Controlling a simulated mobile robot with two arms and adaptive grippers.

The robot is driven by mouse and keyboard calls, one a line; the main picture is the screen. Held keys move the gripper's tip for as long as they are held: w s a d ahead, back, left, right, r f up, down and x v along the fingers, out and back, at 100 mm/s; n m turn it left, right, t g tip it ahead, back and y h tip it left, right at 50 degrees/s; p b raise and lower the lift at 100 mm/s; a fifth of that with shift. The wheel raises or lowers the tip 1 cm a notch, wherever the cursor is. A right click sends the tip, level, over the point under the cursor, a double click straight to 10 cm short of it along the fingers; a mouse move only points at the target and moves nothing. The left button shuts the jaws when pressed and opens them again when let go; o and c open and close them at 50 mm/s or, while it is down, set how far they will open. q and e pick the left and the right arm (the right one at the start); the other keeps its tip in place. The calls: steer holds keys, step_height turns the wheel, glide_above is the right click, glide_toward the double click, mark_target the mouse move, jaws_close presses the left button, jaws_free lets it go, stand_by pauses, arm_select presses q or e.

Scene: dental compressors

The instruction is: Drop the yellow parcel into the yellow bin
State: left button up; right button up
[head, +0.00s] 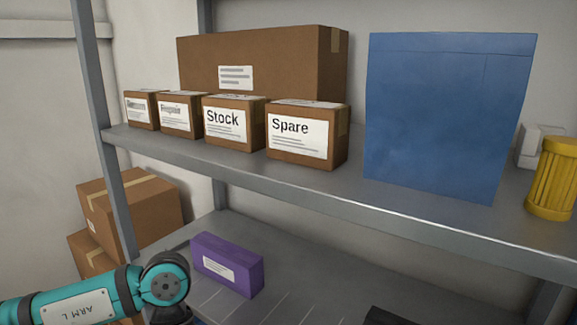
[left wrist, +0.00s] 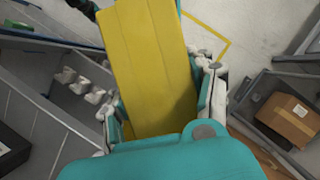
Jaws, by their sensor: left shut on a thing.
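The yellow parcel (left wrist: 150,55) is a long yellow block in the left wrist view. My left gripper (left wrist: 162,108) is shut on it, with one finger along each side. The parcel reaches out past the fingers to the top of that view. In the head view my left arm comes in at the lower left, but its gripper and the parcel are out of sight. A yellow ribbed cylinder (head: 552,180) stands upright on the upper shelf at the far right of the head view; I cannot tell whether it is the yellow bin. My right gripper is not in view.
The upper shelf (head: 240,165) holds small labelled boxes (head: 300,135), a large brown box (head: 255,65) and a blue panel (head: 445,115). A purple box (head: 227,264) lies on the lower shelf. A grey container with a brown box (left wrist: 288,118) shows right in the wrist view.

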arm_select(q)
steer(key=shift+w+a+f+m+y, duration=0.15)
steer(key=shift+a+f+m+y, duration=0.2)
steer(key=shift+a+m, duration=0.45)
steer(key=shift+w+a+f+m+y, duration=0.15)
steer(key=shift+a+f+m, duration=0.4)
steer(key=shift+a, duration=0.4)
steer(key=shift+s+r, duration=0.1)
